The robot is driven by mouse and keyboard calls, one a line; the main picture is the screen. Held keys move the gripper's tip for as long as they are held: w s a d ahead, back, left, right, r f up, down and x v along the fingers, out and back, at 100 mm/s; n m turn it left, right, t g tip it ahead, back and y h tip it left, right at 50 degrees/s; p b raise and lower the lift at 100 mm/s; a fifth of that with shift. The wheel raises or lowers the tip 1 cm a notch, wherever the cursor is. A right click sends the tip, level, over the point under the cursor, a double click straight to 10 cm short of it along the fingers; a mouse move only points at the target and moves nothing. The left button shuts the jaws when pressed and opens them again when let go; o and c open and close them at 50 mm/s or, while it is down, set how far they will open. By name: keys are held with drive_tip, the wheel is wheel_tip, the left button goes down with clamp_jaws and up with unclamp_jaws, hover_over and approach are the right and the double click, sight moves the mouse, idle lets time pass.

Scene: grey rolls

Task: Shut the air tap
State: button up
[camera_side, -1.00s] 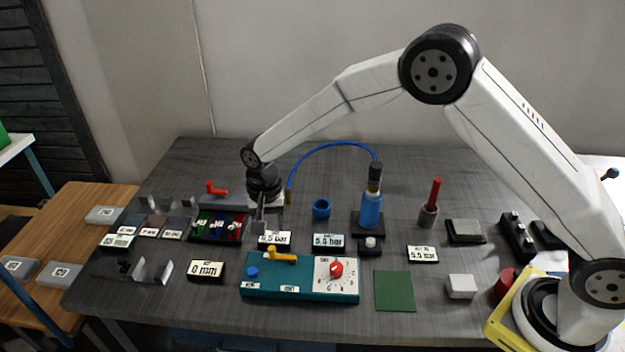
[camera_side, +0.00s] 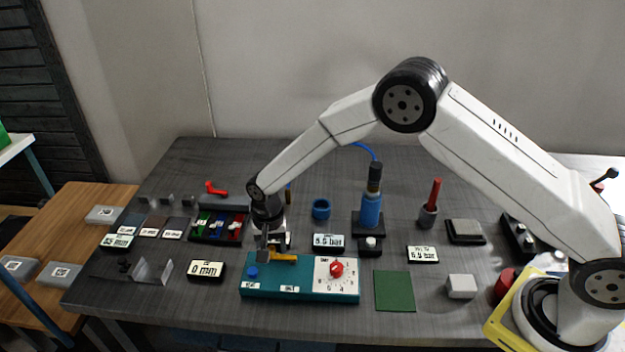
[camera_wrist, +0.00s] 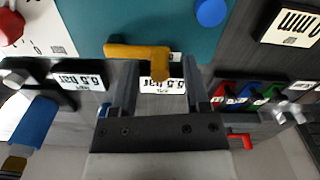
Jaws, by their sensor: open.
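A teal panel box (camera_side: 300,290) stands at the front of the bench. On it are a yellow lever (camera_side: 285,258), a blue button (camera_side: 252,272) and a red knob (camera_side: 337,268) on a white dial. My gripper (camera_side: 268,255) is low over the box's back edge, by the left end of the yellow lever. In the wrist view my open gripper (camera_wrist: 159,65) has its fingers on either side of the lever's bent end; the yellow lever (camera_wrist: 135,51) runs out to the left. I cannot tell whether a finger touches it. A red lever (camera_side: 213,187) sits on a grey bar at the back.
A 5.5 bar display (camera_side: 328,242) stands behind the box. A blue cylinder (camera_side: 370,210) with a hose is behind right. A 0 mm display (camera_side: 206,271) is left of the box. A green mat (camera_side: 394,290) lies flat to its right.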

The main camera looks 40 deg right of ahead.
clamp_jaws()
drive_tip(key=shift+s+a+n, duration=0.15)
drive_tip(key=shift+n, duration=0.25)
drive_tip(key=n, duration=0.1)
drive_tip(key=s+n, duration=0.1)
drive_tip(key=a+n, duration=0.1)
drive_tip(key=n, duration=0.1)
drive_tip(key=shift+s, duration=0.25)
drive_tip(key=s+n, duration=0.1)
drive_tip(key=n, duration=0.1)
drive_tip(key=s+n, duration=0.1)
drive_tip(key=n, duration=0.1)
drive_tip(key=shift+a+n, duration=0.1)
drive_tip(key=shift+n, duration=0.2)
drive_tip(key=n, duration=0.1)
drive_tip(key=s+n, duration=0.1)
drive_tip(key=n, duration=0.2)
drive_tip(key=shift+s+d+n, duration=0.25)
drive_tip(key=shift+s+n, duration=0.05)
drive_tip(key=shift+s, duration=0.05)
drive_tip(key=shift+s+d+n, duration=0.25)
drive_tip(key=shift+s+n, duration=0.1)
drive_tip(key=shift+n, duration=0.7)
drive_tip(key=shift+s+d+n, duration=0.25)
drive_tip(key=shift+s+n, duration=0.1)
drive_tip(key=shift+n, duration=0.7)
